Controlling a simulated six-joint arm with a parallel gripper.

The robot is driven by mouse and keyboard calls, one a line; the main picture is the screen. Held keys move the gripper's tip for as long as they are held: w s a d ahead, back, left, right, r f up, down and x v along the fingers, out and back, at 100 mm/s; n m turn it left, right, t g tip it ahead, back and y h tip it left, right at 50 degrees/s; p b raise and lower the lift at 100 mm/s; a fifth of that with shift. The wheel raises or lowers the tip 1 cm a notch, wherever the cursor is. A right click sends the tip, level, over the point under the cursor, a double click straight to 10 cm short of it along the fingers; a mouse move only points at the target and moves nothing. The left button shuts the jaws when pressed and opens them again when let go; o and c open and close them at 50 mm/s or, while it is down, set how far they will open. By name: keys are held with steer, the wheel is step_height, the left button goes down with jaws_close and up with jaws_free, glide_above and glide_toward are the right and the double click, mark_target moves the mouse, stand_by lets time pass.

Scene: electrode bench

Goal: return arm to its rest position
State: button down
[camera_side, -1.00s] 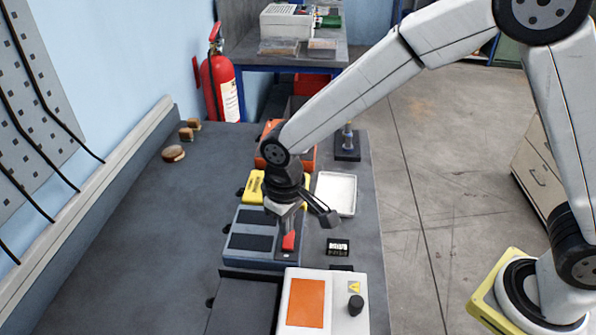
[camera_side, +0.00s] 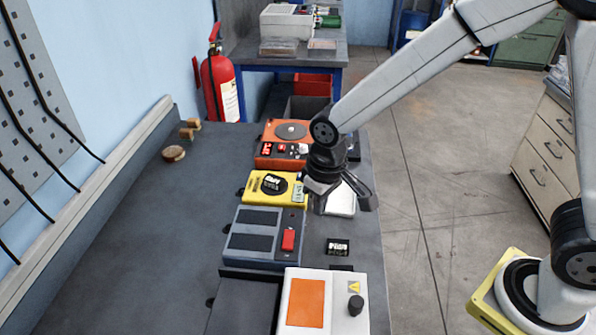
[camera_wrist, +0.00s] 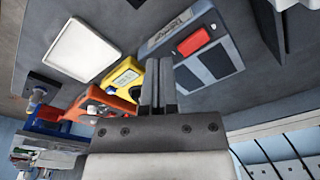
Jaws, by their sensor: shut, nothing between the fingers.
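My gripper (camera_side: 321,205) hangs above the right part of the bench, in front of the white tray (camera_side: 342,199). Its fingers are shut with nothing between them; they also show in the wrist view (camera_wrist: 158,85). It is clear of the devices below. The grey-blue device with a red rocker switch (camera_side: 288,240) lies to its lower left, and the switch also shows in the wrist view (camera_wrist: 193,41). The yellow meter (camera_side: 263,189) is to its left. The orange device with a round plate (camera_side: 270,155) is behind it.
A white box with an orange panel and black knob (camera_side: 305,303) stands at the bench's near end. A small black label block (camera_side: 338,247) lies right of the grey-blue device. The left side of the bench (camera_side: 150,230) is mostly bare. A red fire extinguisher (camera_side: 220,85) stands behind.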

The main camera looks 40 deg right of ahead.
steer(key=s+d+m+t, duration=0.1)
steer(key=s+d+m, duration=0.1)
steer(key=s+d, duration=0.6)
steer(key=shift+s+d+t, duration=0.35)
steer(key=shift+d+t, duration=0.05)
steer(key=shift+d, duration=1.85)
